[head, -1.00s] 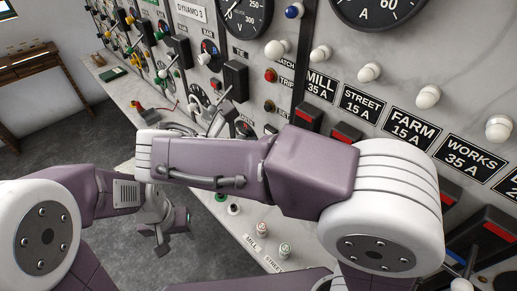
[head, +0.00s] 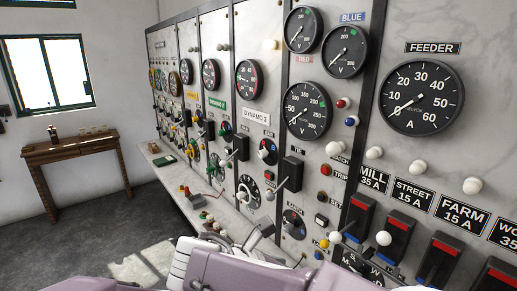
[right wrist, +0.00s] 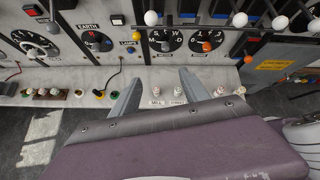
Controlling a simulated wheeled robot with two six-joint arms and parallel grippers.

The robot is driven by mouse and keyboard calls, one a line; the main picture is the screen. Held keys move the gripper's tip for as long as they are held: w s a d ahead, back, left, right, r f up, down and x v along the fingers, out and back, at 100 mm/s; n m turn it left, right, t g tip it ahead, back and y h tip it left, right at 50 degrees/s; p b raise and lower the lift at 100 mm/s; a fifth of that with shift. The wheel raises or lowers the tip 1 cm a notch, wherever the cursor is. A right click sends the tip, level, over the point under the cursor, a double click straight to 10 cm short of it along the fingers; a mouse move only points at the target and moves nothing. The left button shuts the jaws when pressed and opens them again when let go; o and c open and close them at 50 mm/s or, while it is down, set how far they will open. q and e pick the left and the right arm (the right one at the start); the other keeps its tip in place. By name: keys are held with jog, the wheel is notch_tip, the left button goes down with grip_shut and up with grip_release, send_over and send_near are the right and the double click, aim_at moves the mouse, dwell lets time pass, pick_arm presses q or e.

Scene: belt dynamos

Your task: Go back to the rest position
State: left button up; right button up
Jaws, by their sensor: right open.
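My right gripper (right wrist: 161,76) is open in the right wrist view, its two grey fingers spread with nothing between them. Behind the fingers runs the pale ledge (right wrist: 68,100) of the switchboard, with small pegs labelled MILL and STREET. In the head view my right arm crosses the bottom edge, and its gripper is hard to make out there in front of the board. My left gripper is in neither current view.
The marble switchboard (head: 414,152) with dials, knobs and red-barred switches fills the right of the head view. A wooden table (head: 75,150) stands under a window at the far left. The grey floor (head: 95,225) between is clear.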

jog(key=w+d+f+m+g+h+b, duration=0.1)
jog(key=d+f, duration=0.1)
jog(key=d, duration=0.3)
jog(key=w+d+f+m+g+b, duration=0.1)
jog(key=d+f+m+g, duration=0.1)
jog(key=d, duration=0.3)
jog(key=s+d+f+m+g+y+b, duration=0.2)
jog(key=s+d+f+m+g+b, duration=0.35)
jog(key=f, duration=0.75)
jog(key=s+d+f+m+y, duration=0.2)
jog(key=s+f+m+y, duration=0.2)
jog(key=s+f+m, duration=0.35)
jog(key=w+a+f+m+t+y, duration=0.3)
jog(key=w+a+f+m, duration=0.1)
jog(key=m, duration=0.8)
jog(key=shift+w+a+f+m, duration=0.15)
jog(key=shift+a+f+m, duration=0.15)
jog(key=shift+a+f, duration=0.55)
jog(key=shift+d+f, duration=0.1)
jog(key=shift+d, duration=0.05)
